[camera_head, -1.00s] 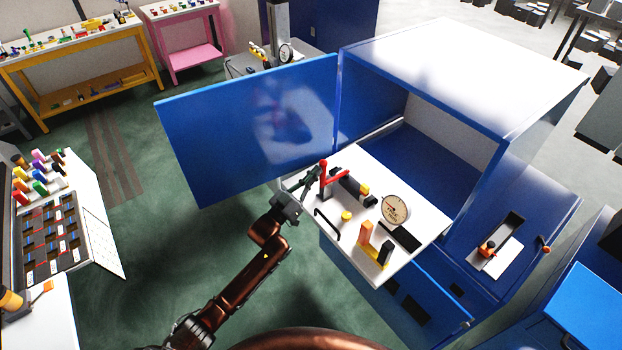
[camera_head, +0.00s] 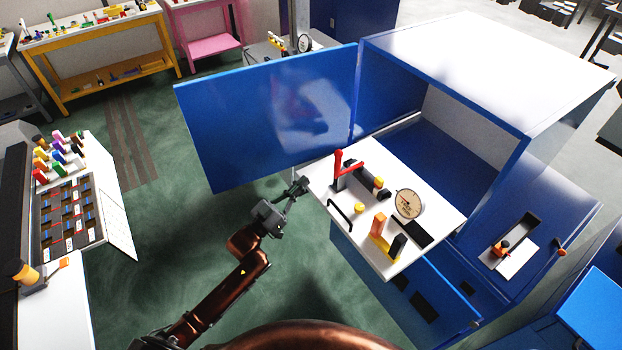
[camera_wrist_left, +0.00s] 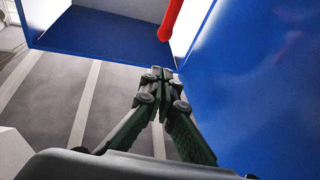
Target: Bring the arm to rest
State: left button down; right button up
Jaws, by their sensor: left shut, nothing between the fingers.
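My left arm comes in from the lower left of the head view. Its gripper (camera_head: 299,187) is shut and empty, just left of the white tray's (camera_head: 340,234) left edge and apart from the red-handled clamp (camera_head: 345,165). In the left wrist view the fingers (camera_wrist_left: 160,74) meet at their tips with nothing between them. The red handle (camera_wrist_left: 171,18) shows above the fingertips there. My right gripper is in no view.
The open blue door (camera_head: 270,118) stands behind the gripper, joined to the blue cabinet (camera_head: 490,75). A round dial (camera_head: 409,204) stands on the tray. A rack of dark slots (camera_head: 70,215) is at the far left. Open green floor lies between.

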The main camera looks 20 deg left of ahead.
pick_arm(q)
jog(key=s+a+f+n+g+y+b, duration=0.1)
jog(key=a+f+y+b, duration=0.2)
jog(key=f, duration=1)
jog(key=a+f+n+g+y+b, duration=0.15)
jog(key=a+f, duration=0.35)
jog(key=f, duration=0.8)
jog(key=s+a+f+g+y+b, duration=0.15)
jog(key=s+f, duration=0.25)
jog(key=f, duration=0.5)
jog(key=s+a+f+g+y+b, duration=0.15)
jog(key=s+f, duration=0.25)
jog(key=f, duration=0.6)
jog(key=s+a+f+g+y, duration=0.15)
jog(key=s+f, duration=0.25)
jog(key=f, duration=0.5)
jog(key=s+a+f+g+y+b, duration=0.1)
jog(key=s+f+g+b, duration=0.4)
jog(key=s+f, duration=1.6)
jog(key=s+d+f+g, duration=0.1)
jog(key=s+f+g, duration=0.2)
jog(key=s, duration=0.9)
jog(key=s+d+f+g+b, duration=0.1)
jog(key=s+d+f+g, duration=0.1)
jog(key=s+f, duration=0.6)
jog(key=s+g, duration=0.1)
jog(key=s, duration=0.3)
jog(key=shift+d+f, duration=0.2)
jog(key=shift+f, duration=0.2)
